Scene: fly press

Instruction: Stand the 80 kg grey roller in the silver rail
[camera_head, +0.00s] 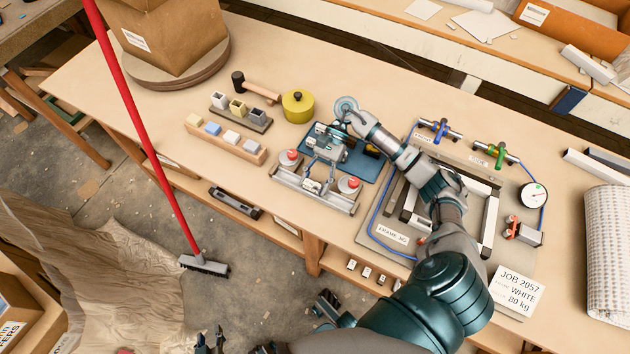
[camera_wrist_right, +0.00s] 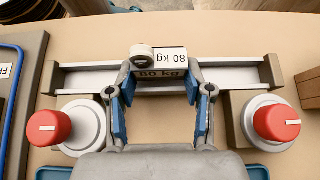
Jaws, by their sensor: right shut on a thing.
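My right gripper (camera_wrist_right: 162,88) is shut on the grey roller (camera_wrist_right: 160,73), which carries "80 kg" lettering and shows between the blue-padded fingers. A pale round part and a white 80 kg label are at its far side. The silver rail (camera_wrist_right: 90,78) runs crosswise beneath the roller; I cannot tell whether the roller rests in it or is slightly above. In the head view, my right gripper (camera_head: 322,172) is over the rail (camera_head: 290,186), and the roller is hidden. My left gripper (camera_head: 211,342) is at the bottom edge, away from the bench; its jaw state is unclear.
Red knobs (camera_wrist_right: 48,127) (camera_wrist_right: 276,123) flank the rail close to my fingers. A blue mat (camera_head: 368,165) lies behind it. The frame jig (camera_head: 393,237) is right.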

